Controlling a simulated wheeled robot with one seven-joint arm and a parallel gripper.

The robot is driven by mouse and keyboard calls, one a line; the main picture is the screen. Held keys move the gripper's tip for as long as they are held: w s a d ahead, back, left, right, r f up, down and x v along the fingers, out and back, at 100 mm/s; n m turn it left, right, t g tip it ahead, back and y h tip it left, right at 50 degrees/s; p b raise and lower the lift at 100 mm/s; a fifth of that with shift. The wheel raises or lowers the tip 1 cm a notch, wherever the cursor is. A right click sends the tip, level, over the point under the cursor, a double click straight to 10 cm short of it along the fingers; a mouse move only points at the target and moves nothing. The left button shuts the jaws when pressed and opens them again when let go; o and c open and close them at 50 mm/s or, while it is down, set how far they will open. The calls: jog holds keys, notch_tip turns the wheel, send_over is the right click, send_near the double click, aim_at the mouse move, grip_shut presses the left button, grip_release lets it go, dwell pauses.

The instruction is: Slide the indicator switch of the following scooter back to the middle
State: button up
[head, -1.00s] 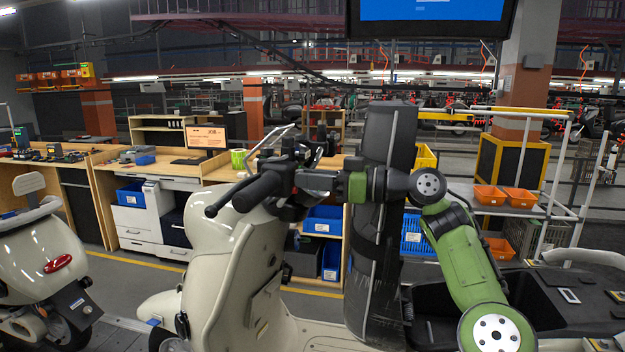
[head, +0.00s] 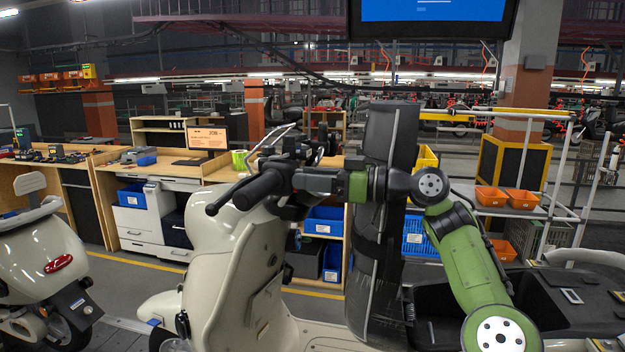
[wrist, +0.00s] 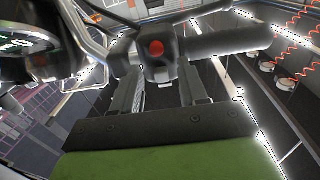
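The cream scooter (head: 235,270) in the middle of the head view has its handlebar (head: 262,187) up at my gripper (head: 298,180). In the wrist view the dark switch housing (wrist: 160,68) carries a round red button (wrist: 156,48), and a black grip (wrist: 230,40) runs off to the right. The two grey fingers of my gripper (wrist: 163,80) are apart, one on each side of the lower housing. I cannot tell whether either finger touches it. The indicator switch itself cannot be made out, nor its position.
Another cream scooter (head: 35,255) stands at the left edge. A dark upright padded column (head: 385,160) stands close behind my forearm. Wooden workbenches (head: 215,170) with blue bins line the back. A rack with orange bins (head: 505,198) is at the right.

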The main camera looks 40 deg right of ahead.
jog(key=p+v, duration=0.2)
jog(key=v, duration=1.3)
jog(key=shift+s+d, duration=0.25)
jog(key=shift+s, duration=0.05)
